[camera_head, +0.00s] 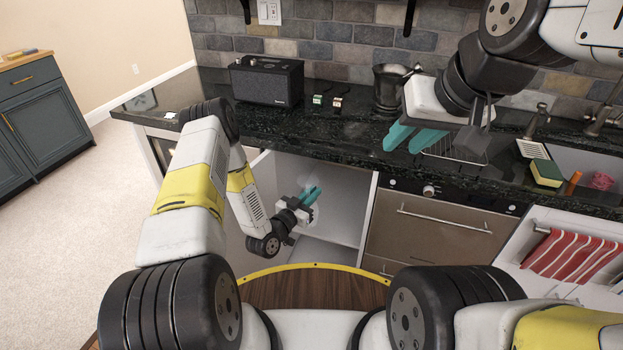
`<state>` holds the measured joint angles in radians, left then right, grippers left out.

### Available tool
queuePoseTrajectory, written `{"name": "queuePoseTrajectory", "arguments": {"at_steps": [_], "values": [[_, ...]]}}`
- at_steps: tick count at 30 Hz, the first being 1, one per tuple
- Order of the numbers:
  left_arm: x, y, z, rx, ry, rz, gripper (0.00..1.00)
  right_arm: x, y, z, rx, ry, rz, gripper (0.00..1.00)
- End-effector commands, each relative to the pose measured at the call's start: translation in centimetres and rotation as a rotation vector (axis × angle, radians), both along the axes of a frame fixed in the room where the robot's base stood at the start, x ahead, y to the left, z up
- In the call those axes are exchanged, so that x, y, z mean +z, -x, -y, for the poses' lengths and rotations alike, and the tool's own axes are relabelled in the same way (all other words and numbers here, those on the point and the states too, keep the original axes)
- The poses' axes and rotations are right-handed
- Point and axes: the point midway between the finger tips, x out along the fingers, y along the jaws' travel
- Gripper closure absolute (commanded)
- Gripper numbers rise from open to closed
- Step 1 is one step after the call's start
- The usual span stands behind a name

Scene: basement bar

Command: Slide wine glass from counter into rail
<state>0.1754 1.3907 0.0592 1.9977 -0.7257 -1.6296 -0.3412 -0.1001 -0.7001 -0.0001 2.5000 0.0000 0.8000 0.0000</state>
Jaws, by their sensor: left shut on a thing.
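My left gripper (311,196) reaches into the open cabinet (340,190) below the counter. Its teal fingers are close together, shut on a faint, clear thing (306,183) that looks like the wine glass; its outline is too small and pale to tell its tilt. The rail cannot be made out. My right gripper (412,138) hangs above the dark counter (340,127) at the right, its two teal fingers apart with nothing seen between them.
On the counter are a black speaker (267,81), two small boxes, a dark metal bucket (390,88) and a wire rack (455,150). A sponge (546,172) lies by the sink. An oven (430,228) is right of the cabinet. An open drawer with a red striped towel (570,255) juts out at right.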

Motion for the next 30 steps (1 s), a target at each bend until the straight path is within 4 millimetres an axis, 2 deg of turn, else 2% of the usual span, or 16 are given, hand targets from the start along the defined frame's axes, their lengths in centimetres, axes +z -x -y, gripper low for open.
{"name": "queuePoseTrajectory", "arguments": {"at_steps": [30], "values": [[0.0, -6.9, 2.2, 0.000, -0.001, 0.003, 1.00, 0.0, 0.0, 0.0, 0.000, 0.000, 0.000, 0.68]]}}
